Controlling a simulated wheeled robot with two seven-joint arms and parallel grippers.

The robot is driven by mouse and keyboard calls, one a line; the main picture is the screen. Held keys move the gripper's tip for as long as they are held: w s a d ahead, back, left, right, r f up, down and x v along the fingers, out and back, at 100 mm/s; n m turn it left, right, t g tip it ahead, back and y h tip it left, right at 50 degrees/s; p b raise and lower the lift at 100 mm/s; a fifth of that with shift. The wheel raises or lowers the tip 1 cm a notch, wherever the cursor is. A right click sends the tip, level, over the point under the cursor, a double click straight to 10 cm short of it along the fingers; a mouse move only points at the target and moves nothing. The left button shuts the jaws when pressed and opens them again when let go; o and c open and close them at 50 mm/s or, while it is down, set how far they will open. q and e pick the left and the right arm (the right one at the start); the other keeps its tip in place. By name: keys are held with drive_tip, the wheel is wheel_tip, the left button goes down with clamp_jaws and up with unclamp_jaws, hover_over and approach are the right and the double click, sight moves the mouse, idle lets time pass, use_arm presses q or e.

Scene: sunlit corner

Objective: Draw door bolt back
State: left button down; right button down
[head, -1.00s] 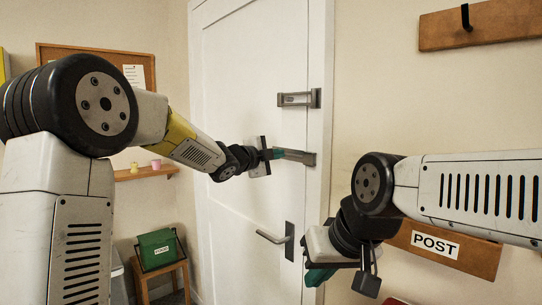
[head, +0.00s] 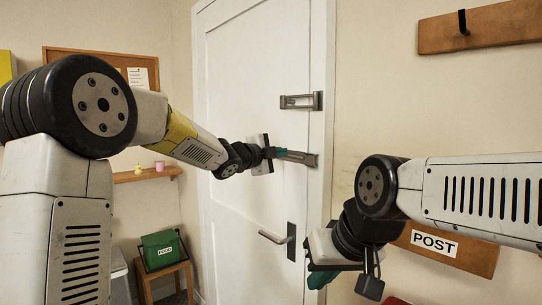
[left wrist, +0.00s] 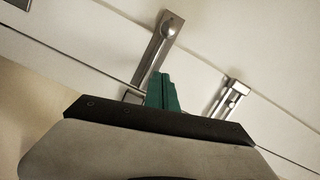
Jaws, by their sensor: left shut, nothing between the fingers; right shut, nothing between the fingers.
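The white door (head: 250,75) has two metal fittings at its right edge. The upper bolt (head: 300,101) is a rod in brackets; it shows in the left wrist view (left wrist: 231,98). The lower fitting (head: 307,158) is a long metal plate; in the left wrist view (left wrist: 158,50) a round knob sits at its far end. My left gripper (head: 279,153) is shut and empty, its teal fingers (left wrist: 162,92) in front of the lower fitting and hiding part of it. I cannot tell whether they touch. My right gripper (head: 320,278) is shut and empty, low beside the door frame.
A lever handle (head: 275,238) sits below the fittings. Right of the door hang a POST rack (head: 478,257), partly behind my right arm, and a hook board (head: 485,30). A green box (head: 162,250) stands on a stool, lower left, under a small shelf (head: 146,175).

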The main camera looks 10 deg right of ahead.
use_arm(q)
drive_tip(key=v, duration=0.8)
drive_tip(key=shift+a, duration=0.4)
use_arm(e)
drive_tip(key=shift+w, duration=0.2)
use_arm(q)
drive_tip(key=s+a+f+n+y, duration=0.2)
drive_tip(key=s+a+n+y, duration=0.25)
drive_tip(key=a+n, duration=0.35)
drive_tip(key=s+a+f+n+y, duration=0.35)
drive_tip(key=a+n+y, duration=0.2)
drive_tip(key=a, duration=0.45)
drive_tip(key=s+a+f+n+g, duration=0.1)
drive_tip(key=s+f+n+g, duration=0.2)
drive_tip(key=s, duration=0.8)
drive_tip(key=s+a+f+n+g, duration=0.2)
drive_tip(key=s+f+n, duration=0.4)
drive_tip(key=s+f, duration=0.3)
drive_tip(key=s+g, duration=0.1)
drive_tip(key=s, duration=0.2)
drive_tip(key=shift+n, duration=0.35)
drive_tip(key=shift+s+a, duration=0.1)
use_arm(e)
drive_tip(key=c, duration=2.2)
unclamp_jaws()
